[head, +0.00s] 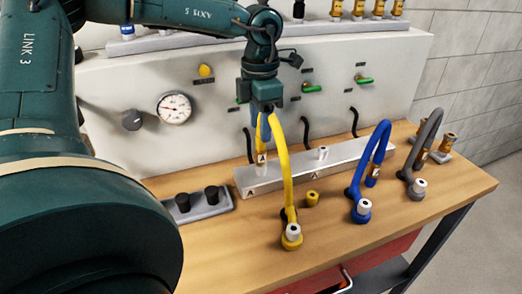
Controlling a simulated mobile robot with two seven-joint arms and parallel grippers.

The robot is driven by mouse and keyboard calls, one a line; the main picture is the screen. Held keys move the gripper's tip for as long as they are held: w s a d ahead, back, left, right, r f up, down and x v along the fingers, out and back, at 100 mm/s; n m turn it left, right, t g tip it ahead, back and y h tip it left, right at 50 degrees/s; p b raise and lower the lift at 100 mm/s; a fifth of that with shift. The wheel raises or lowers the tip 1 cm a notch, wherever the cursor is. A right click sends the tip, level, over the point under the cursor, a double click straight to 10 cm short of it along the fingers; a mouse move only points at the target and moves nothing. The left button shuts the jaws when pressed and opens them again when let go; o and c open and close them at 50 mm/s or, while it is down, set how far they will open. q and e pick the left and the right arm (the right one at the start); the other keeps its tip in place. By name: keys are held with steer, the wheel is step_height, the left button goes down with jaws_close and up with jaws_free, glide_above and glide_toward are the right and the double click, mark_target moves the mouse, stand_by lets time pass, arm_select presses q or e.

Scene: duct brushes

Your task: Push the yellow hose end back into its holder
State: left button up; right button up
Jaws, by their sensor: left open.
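The yellow hose (285,175) rises from a round yellow base with a white fitting (292,231) at the table's front. It arches up under my left gripper (267,112) and comes down to an end tagged "A" (262,157). That end is at a white fitting (262,169) on the left of the metal block (300,172); I cannot tell how deep it sits. My left gripper points down at the top of the arch and is open; the fingertips are partly lost against the hose. My right gripper is out of view.
A blue hose (381,145) and a grey hose (425,135) arch to the right. A small brass-yellow piece (313,198) stands in front of the block. A tray with black knobs (207,204) lies left. Behind is a panel with a gauge (174,108) and green valve handles (312,88).

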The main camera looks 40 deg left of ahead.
mark_target(261, 148)
arm_select(q)
step_height(261, 148, down, 7)
steer(key=b, duration=0.4)
steer(key=shift+r, duration=0.15)
steer(key=shift+f+b, duration=0.6)
steer(key=shift+b, duration=0.25)
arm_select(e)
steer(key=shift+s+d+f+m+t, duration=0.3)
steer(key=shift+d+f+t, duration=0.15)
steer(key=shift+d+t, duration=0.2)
arm_select(q)
steer(key=shift+b, duration=0.5)
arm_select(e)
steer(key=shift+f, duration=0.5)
arm_select(q)
steer(key=shift+c, duration=0.4)
jaws_close()
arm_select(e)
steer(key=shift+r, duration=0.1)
arm_select(q)
steer(key=shift+r, duration=0.2)
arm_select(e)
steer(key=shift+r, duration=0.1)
